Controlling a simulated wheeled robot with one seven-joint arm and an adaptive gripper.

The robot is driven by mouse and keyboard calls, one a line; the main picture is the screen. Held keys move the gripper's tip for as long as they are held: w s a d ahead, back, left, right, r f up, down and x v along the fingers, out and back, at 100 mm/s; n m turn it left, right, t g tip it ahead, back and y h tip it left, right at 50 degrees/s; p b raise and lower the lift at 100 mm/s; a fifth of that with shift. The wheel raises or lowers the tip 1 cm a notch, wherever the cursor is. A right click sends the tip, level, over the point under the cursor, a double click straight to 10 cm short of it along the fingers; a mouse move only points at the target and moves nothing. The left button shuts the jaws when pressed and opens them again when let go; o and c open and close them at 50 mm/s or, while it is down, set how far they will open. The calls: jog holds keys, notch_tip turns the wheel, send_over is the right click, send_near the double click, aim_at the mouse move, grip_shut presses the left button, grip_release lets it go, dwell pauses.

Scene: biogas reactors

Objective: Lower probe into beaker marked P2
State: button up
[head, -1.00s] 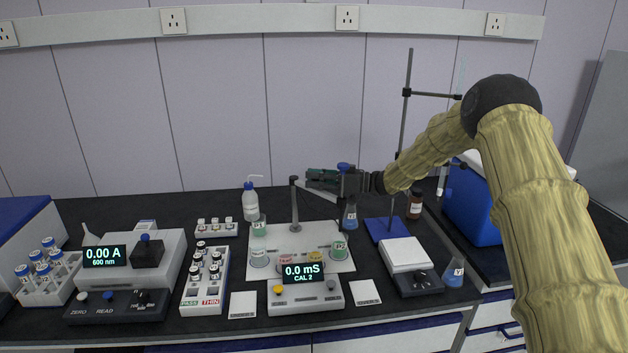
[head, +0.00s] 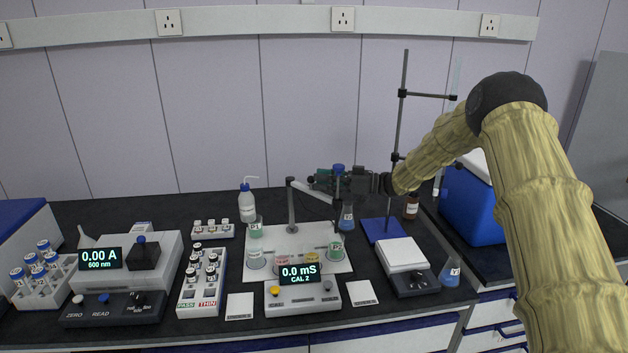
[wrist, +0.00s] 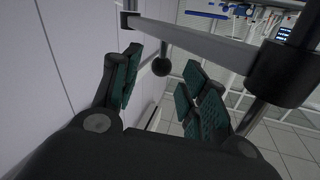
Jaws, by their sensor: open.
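The beaker marked P2 (head: 336,254), with green liquid, stands at the right of the white mat behind the meter. My gripper (head: 318,181) is open beside the probe and above the swing arm. In the wrist view its teal finger pads (wrist: 163,88) are apart, with the swing arm (wrist: 195,42) crossing beyond them.
The meter (head: 303,296) reads 0.0 mS, CAL 2. Beaker P1 (head: 256,229) and several other beakers share the mat. A blue flask (head: 347,218) and a tall clamp stand (head: 401,130) are close by my gripper. A wash bottle (head: 247,204) stands at the left.

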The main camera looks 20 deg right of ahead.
jog(key=v, duration=0.8)
jog(key=shift+d, duration=0.15)
jog(key=shift+d, duration=0.1)
